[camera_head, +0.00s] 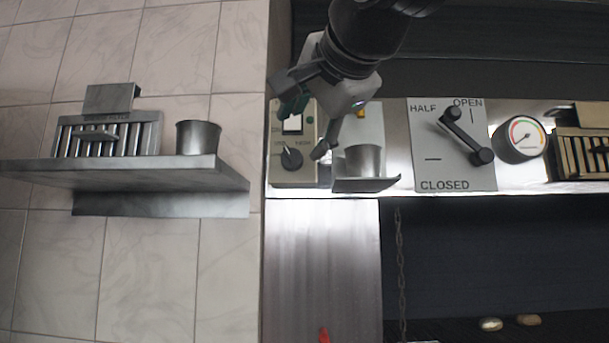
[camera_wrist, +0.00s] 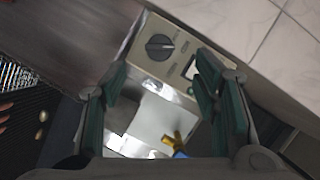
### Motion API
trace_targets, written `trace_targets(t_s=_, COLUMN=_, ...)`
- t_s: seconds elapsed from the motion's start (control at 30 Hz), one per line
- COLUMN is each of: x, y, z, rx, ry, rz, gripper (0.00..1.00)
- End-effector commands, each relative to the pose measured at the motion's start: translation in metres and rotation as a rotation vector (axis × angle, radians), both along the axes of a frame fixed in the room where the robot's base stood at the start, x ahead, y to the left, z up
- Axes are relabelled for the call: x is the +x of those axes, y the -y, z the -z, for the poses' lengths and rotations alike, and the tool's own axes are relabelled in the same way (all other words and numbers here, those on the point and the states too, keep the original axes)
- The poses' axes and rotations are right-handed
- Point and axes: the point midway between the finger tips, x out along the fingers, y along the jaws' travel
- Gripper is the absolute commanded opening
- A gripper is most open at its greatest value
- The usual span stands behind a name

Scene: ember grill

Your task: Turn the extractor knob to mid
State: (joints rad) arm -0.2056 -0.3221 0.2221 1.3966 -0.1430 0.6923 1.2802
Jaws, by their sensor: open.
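The extractor knob (camera_head: 291,158) is a round black dial low on a beige control box (camera_head: 283,176) at the left end of the steel panel. A small light mark on the knob points up and slightly left; the small lettering above it is hard to read. My gripper (camera_head: 307,128) is open and empty in front of the box, its fingers apart and off the knob. In the wrist view the knob (camera_wrist: 160,47) lies beyond the fingertips, roughly between the two green-padded fingers (camera_wrist: 160,78). The exact gap is unclear.
The box also has a white switch (camera_head: 292,124) and green lamp (camera_head: 310,120). A metal cup (camera_head: 363,160) stands on a small ledge to the right. Further right are a damper lever (camera_head: 466,137) and gauge (camera_head: 520,139). A wall shelf (camera_head: 130,170) juts out left.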

Motion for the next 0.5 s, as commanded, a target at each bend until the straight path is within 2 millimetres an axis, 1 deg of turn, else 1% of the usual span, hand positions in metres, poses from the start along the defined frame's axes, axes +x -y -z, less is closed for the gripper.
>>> trace_targets(t_s=0.03, x=-0.009, y=0.003, z=-0.002, rx=0.0, ry=0.001, rz=0.0, gripper=0.55)
trace_targets(t_s=0.2, x=-0.026, y=0.009, z=-0.005, rx=0.001, ry=0.0, rz=0.001, gripper=0.55)
trace_targets(t_s=0.33, x=-0.032, y=0.01, z=-0.006, rx=0.001, ry=-0.001, rz=0.001, gripper=0.55)
trace_targets(t_s=0.5, x=-0.032, y=0.011, z=-0.006, rx=0.0, ry=-0.001, rz=0.0, gripper=0.55)
